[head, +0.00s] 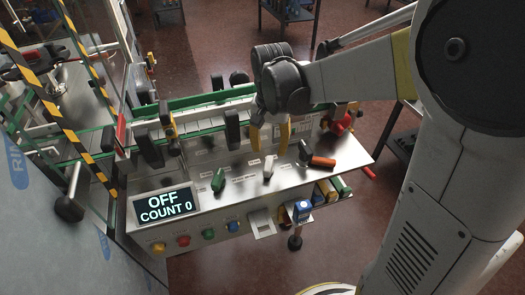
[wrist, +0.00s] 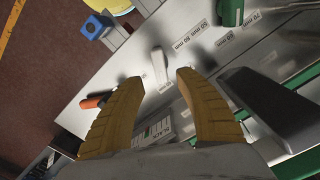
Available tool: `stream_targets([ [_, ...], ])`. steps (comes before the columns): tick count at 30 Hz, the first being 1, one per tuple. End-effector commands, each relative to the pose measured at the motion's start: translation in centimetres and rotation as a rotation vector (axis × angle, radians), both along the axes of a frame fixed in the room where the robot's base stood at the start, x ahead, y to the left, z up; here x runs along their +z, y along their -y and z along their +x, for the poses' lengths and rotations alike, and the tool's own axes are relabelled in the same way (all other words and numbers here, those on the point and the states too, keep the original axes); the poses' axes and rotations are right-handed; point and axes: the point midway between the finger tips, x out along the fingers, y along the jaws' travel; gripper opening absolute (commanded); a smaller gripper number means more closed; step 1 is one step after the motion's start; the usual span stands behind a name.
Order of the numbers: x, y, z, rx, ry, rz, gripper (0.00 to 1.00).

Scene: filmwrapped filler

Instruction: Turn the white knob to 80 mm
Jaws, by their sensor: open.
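The white knob (head: 268,167) is a small pale lever on the sloped metal panel, between a green knob and an orange-ended handle. In the wrist view the white knob (wrist: 159,66) lies just beyond the gap between the fingertips. Labels with mm values (wrist: 192,40) sit on the panel to its right; which one the knob points at cannot be told. My gripper (head: 270,136) is open, its two yellow fingers above the panel behind the knob. In the wrist view my gripper (wrist: 160,77) has nothing between its fingers, and no contact with the knob is visible.
The green knob (head: 218,181) is to the left and the orange-ended handle (head: 318,160) to the right. A display (head: 163,204) reads OFF, COUNT 0. Coloured buttons (head: 183,240) line the front. Black rollers and green rails stand behind; a black part (wrist: 268,105) is close to my right finger.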

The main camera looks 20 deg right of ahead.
Motion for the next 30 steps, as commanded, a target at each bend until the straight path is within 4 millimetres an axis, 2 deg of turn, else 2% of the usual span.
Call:
stream_targets([
  [1, -1.5, 0.0, 0.0, 0.0, 0.0, 0.0, 0.41],
  [3, -2.9, 0.0, 0.1, 0.0, 0.001, -0.001, 0.41],
  [9, -6.1, 0.0, 0.0, 0.001, 0.001, 0.0, 0.41],
  [15, -7.2, 0.0, 0.0, 0.001, 0.001, 0.0, 0.41],
  [23, -7.2, 0.0, 0.0, 0.001, 0.001, 0.0, 0.4],
  [24, -7.2, 0.0, 0.0, 0.001, 0.001, 0.0, 0.28],
  [27, -7.2, 0.0, 0.0, 0.001, 0.001, 0.0, 0.0],
  [30, -7.2, 0.0, 0.0, 0.001, 0.002, 0.0, 0.0],
])
